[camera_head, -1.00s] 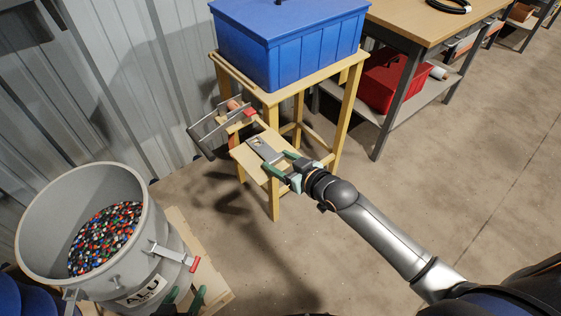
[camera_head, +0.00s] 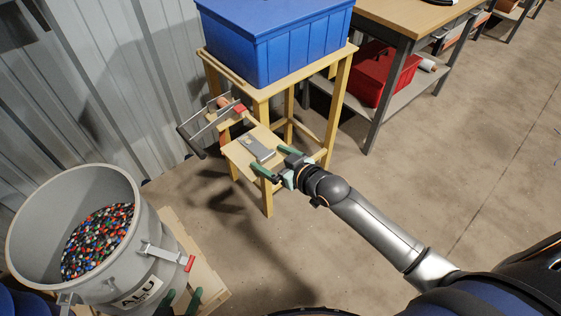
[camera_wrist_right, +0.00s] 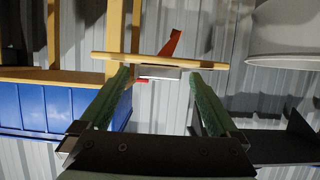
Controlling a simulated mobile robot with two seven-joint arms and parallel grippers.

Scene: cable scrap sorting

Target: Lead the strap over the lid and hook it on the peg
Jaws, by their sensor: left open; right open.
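I see no strap clearly, and no peg that I can be sure of. The blue box (camera_head: 290,52) with a closed blue lid (camera_head: 265,12) stands on a wooden stand. My right gripper (camera_head: 274,160) is open at the small wooden shelf below it. Its green fingers stand to either side of the near end of a grey metal plate (camera_head: 257,149). In the right wrist view the plate's edge (camera_wrist_right: 160,73) shows between the open fingers, with nothing gripped. My left gripper (camera_head: 182,299) shows only its green fingertips at the bottom edge, apart and empty, beside the drum.
A grey drum (camera_head: 135,215) of coloured granules stands at the left, with a red-tipped latch (camera_head: 165,252). A wooden-handled metal frame (camera_head: 205,120) juts left of the shelf (camera_head: 238,155). A workbench (camera_head: 408,25) stands at the back right. The right floor is clear.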

